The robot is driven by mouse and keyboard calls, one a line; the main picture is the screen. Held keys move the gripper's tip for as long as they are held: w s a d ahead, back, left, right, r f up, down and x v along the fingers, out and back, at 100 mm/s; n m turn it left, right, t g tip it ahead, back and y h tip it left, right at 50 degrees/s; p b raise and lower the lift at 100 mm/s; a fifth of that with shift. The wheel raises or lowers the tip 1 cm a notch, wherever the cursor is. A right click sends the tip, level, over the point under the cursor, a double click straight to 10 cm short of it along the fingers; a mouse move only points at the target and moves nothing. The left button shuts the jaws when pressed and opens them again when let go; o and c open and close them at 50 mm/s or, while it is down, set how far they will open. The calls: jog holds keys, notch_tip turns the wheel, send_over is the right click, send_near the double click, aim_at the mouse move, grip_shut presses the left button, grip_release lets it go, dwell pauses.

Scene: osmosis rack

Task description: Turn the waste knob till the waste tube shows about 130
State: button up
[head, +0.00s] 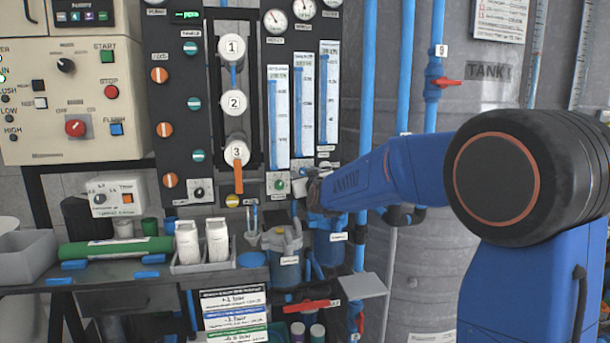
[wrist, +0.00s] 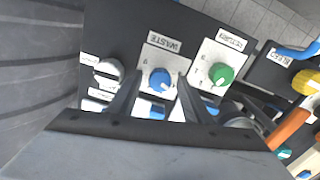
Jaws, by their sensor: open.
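The blue waste knob (wrist: 159,80) sits on a white plate marked WASTE in the wrist view, upside down there. My gripper (wrist: 158,88) is open, with one dark finger on each side of this knob; I cannot tell whether they touch it. In the head view my gripper (head: 313,190) is at the panel's lower edge, just right of the green knob (head: 279,184), and hides the waste knob. Above it stands the middle flow tube (head: 303,105), probably the waste tube, with a blue column. Its label and scale are too small to read.
The green return knob (wrist: 221,75) is close beside the waste knob, and a pale knob (wrist: 108,72) is on its other side. An orange-handled lever (head: 238,172) hangs to the left. Blue filter housings (head: 284,247) stand below.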

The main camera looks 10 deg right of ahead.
jog(key=shift+c, duration=0.4)
jog(key=c, duration=1)
jog(key=shift+m, duration=0.4)
jog(key=shift+d+f+m, duration=0.1)
jog(key=shift+m, duration=4.15)
jog(key=shift+d+f+m, duration=0.1)
jog(key=shift+m, duration=4.15)
